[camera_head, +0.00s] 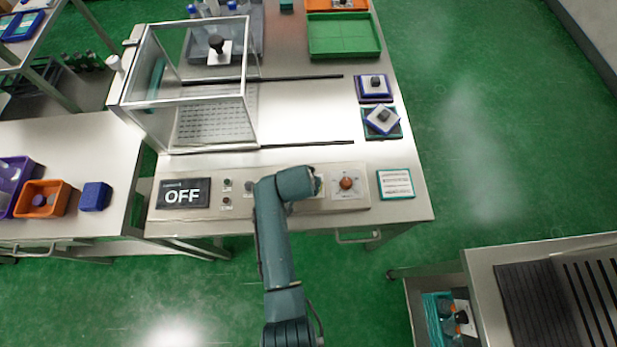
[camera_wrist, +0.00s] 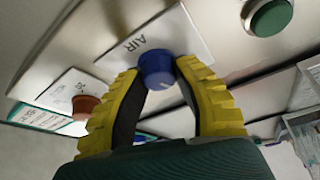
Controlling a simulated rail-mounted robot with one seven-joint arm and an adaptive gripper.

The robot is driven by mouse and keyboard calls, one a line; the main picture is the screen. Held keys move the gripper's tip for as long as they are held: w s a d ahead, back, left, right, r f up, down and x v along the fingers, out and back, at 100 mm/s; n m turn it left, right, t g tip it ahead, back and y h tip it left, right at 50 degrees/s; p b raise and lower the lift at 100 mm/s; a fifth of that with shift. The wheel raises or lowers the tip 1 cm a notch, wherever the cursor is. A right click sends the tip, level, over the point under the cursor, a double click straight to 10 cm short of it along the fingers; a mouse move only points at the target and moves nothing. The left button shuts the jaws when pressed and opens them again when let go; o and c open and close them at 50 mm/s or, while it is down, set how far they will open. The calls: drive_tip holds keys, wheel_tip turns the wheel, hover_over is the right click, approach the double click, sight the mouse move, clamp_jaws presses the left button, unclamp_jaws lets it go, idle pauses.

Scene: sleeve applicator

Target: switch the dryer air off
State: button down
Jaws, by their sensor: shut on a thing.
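The dryer air knob is a blue round dial (camera_wrist: 156,68) on a white plate marked AIR (camera_wrist: 138,45), seen in the wrist view. My gripper (camera_wrist: 160,78) has its yellow ridged fingers on both sides of this knob and is shut on it. In the head view my gripper (camera_head: 318,184) is at the front control panel (camera_head: 240,206), where my arm hides the blue knob. The knob's pointer setting cannot be read clearly. A dark display (camera_head: 183,193) at the panel's left reads OFF in large letters; its small heading is too small to read.
An orange-brown knob (camera_head: 347,183) is just right of my gripper, and a framed card (camera_head: 395,184) lies beyond it. A green button (camera_wrist: 270,17) is close by in the wrist view. A clear-walled box (camera_head: 200,100) stands behind the panel.

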drive_tip(key=n+y+p, duration=0.1)
drive_tip(key=n, duration=0.1)
drive_tip(key=n+p, duration=0.1)
drive_tip(key=n, duration=0.2)
drive_tip(key=shift+s+f+y, duration=0.15)
drive_tip(key=shift+f+y, duration=0.05)
drive_tip(key=shift+y, duration=0.2)
idle(0.3)
drive_tip(key=c, duration=0.7)
unclamp_jaws()
drive_tip(key=shift+c, duration=0.2)
drive_tip(key=shift+r+p, duration=0.1)
drive_tip(key=shift+p, duration=0.2)
drive_tip(key=shift+r, duration=0.2)
drive_tip(key=v, duration=1.1)
drive_tip(key=shift+d+r, duration=0.15)
drive_tip(key=shift+r, duration=0.15)
